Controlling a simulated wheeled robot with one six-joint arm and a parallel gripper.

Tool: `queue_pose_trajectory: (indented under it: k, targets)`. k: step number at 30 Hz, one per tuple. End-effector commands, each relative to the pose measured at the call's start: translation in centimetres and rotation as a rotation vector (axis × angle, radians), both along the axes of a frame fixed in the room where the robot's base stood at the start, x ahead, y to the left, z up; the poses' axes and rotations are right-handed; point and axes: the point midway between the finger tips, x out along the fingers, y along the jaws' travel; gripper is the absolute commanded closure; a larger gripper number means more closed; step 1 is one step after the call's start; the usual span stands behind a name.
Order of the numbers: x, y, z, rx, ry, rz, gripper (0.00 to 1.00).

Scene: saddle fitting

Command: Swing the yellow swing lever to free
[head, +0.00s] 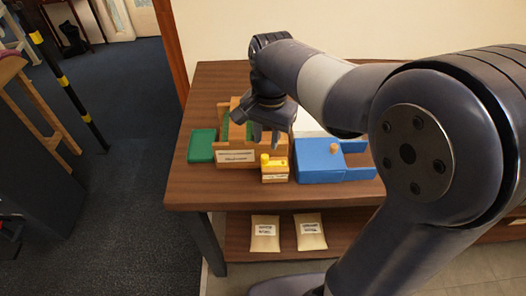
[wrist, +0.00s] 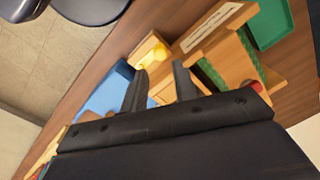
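A small yellow piece with a raised round knob (head: 265,159), which looks like the swing lever, sits at the front of the table beside the wooden fixture (head: 236,157). A white label is on its front. It also shows as a bright yellow part (wrist: 154,58) on a light wooden block in the wrist view. Its swing position cannot be told. My gripper (head: 265,137) is above and just behind it, pointing down. In the wrist view my gripper (wrist: 159,70) has its two fingers apart with nothing held between them. My fingers partly hide the fixture.
A blue box (head: 319,161) with a wooden knob stands right of the yellow piece. A green tray (head: 201,146) is left of the fixture. A white object (head: 307,122) is behind. Two labelled packets lie on the lower shelf (head: 285,226). The table's front left (head: 190,188) is bare.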

Motion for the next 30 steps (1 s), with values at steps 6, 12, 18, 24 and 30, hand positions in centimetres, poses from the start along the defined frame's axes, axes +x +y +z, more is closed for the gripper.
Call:
queue_pose_trajectory:
  k: [6, 12, 18, 24, 30]
  targets:
    - [0.0, 0.1, -4.3, -0.001, 0.004, 0.001, 0.72]
    - [0.1, 0.2, -6.5, 0.000, 0.001, 0.001, 0.72]
    - [0.1, 0.3, -7.0, 0.000, 0.000, 0.001, 0.72]
    - [0.1, 0.3, -7.0, 0.001, -0.001, 0.001, 0.75]
    - [0.1, 0.2, -7.0, 0.000, -0.001, 0.001, 0.91]
